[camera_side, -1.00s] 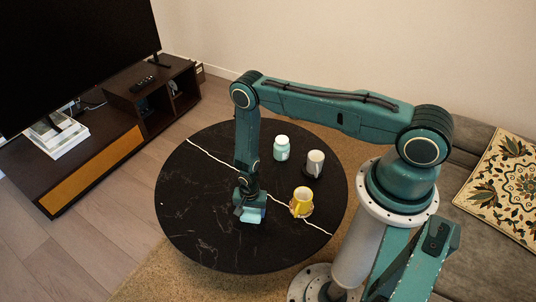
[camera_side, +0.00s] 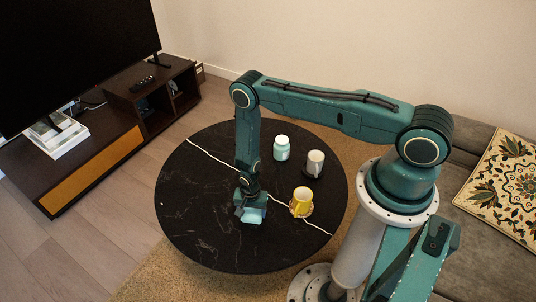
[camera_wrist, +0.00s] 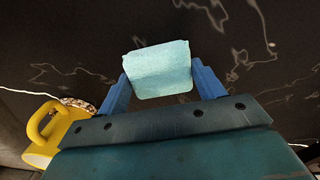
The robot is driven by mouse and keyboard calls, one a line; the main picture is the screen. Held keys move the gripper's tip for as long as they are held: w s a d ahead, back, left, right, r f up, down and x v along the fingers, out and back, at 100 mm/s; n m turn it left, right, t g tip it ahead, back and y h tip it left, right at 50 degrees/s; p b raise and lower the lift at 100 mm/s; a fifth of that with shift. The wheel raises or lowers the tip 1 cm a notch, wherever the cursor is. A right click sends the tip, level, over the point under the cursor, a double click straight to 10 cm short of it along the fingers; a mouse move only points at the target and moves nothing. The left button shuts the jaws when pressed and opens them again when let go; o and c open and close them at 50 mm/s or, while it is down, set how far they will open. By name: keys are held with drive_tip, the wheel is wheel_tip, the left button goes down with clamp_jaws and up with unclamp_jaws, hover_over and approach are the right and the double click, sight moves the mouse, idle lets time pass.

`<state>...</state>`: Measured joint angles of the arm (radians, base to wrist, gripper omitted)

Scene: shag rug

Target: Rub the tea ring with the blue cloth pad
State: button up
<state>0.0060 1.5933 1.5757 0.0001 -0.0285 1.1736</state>
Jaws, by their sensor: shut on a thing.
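The blue cloth pad (camera_side: 253,215) is a pale blue block at the end of my arm, low at the black round table. In the wrist view the pad (camera_wrist: 158,69) sits between the two blue fingers of my gripper (camera_wrist: 157,88), which is shut on it. My gripper also shows in the side view (camera_side: 249,200), left of the yellow mug. I cannot tell whether the pad touches the tabletop. No tea ring can be made out in either view; the pad and gripper may hide it.
A yellow mug (camera_side: 301,202) stands on a coaster close to the right of my gripper. A grey mug (camera_side: 315,163) and a pale green jar (camera_side: 282,148) stand farther back. The round table (camera_side: 200,235) is clear at left and front.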

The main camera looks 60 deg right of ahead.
drive_tip(key=w, duration=0.3)
drive_tip(key=shift+w+r, duration=0.1)
drive_tip(key=shift+w+f, duration=0.2)
drive_tip(key=shift+w, duration=0.1)
drive_tip(key=shift+w+r, duration=0.2)
drive_tip(key=shift+w, duration=0.9)
wheel_tip(320, 180, up, 8)
drive_tip(key=shift+s+d+r, duration=0.1)
